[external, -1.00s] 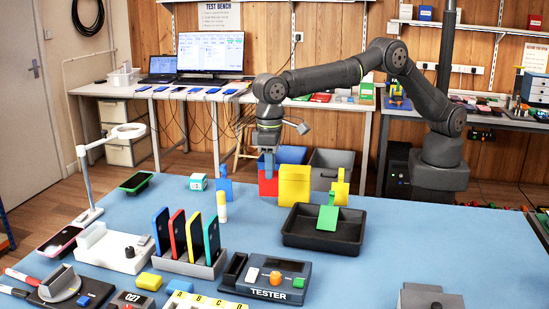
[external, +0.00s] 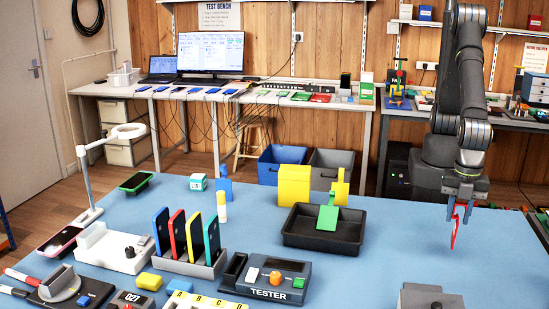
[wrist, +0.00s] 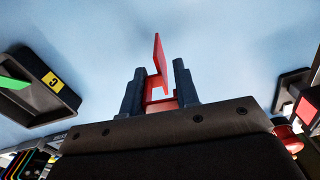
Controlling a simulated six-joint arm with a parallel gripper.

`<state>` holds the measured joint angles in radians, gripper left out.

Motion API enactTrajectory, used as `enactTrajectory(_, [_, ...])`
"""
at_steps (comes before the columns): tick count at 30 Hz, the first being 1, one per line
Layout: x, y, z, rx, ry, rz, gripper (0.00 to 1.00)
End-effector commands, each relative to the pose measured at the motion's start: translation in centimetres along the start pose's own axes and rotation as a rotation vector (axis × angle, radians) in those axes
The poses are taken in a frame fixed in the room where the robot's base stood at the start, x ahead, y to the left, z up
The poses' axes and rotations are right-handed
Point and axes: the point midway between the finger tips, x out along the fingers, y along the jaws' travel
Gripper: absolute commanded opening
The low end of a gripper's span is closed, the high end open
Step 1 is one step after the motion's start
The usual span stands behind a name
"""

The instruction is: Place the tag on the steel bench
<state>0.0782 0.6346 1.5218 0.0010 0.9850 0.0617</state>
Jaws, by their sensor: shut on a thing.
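My gripper (external: 459,207) hangs at the right, above the blue work surface, pointing down. It is shut on a red tag (external: 455,232), which hangs tilted below the fingers. In the wrist view the red tag (wrist: 158,62) stands out beyond the fingers (wrist: 158,95), with its narrower part between them. Similar tags show elsewhere: a blue one (external: 225,189), a yellow one (external: 341,188) and a green one (external: 327,218) in the black tray (external: 300,242). I cannot tell for certain which surface is the steel bench; a side bench with tools (external: 514,122) stands at the back right.
The blue table (external: 400,270) is clear between the black tray and my gripper. A grey block (external: 430,297) stands at the front right. A yellow block (external: 294,186) stands behind the tray.

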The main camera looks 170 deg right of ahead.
Motion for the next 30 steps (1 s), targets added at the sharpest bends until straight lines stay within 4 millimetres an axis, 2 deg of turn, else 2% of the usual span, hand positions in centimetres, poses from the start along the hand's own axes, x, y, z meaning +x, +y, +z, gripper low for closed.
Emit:
enactTrajectory(1, [0.2, -1.3, 1.0, -0.043, -0.001, 0.0, 0.07])
enactTrajectory(3, [0.4, -2.5, 2.1, -0.088, 0.0, 0.0, 0.07])
enactTrajectory(7, [0.7, -3.6, 3.1, -0.133, 0.0, 0.0, 0.07])
enactTrajectory(12, [0.7, -3.7, 3.3, -0.141, 0.0, 0.0, 0.07])
enactTrajectory(16, [0.4, -2.3, 2.3, -0.105, 0.001, 0.0, 0.07])
enactTrajectory(20, [-0.5, 1.5, 0.0, -0.018, 0.002, 0.001, 0.07])
enactTrajectory(25, [-2.2, 9.2, -3.3, 0.144, 0.003, 0.003, 0.07])
enactTrajectory(30, [-4.1, 17.8, -5.1, 0.309, 0.002, 0.005, 0.07])
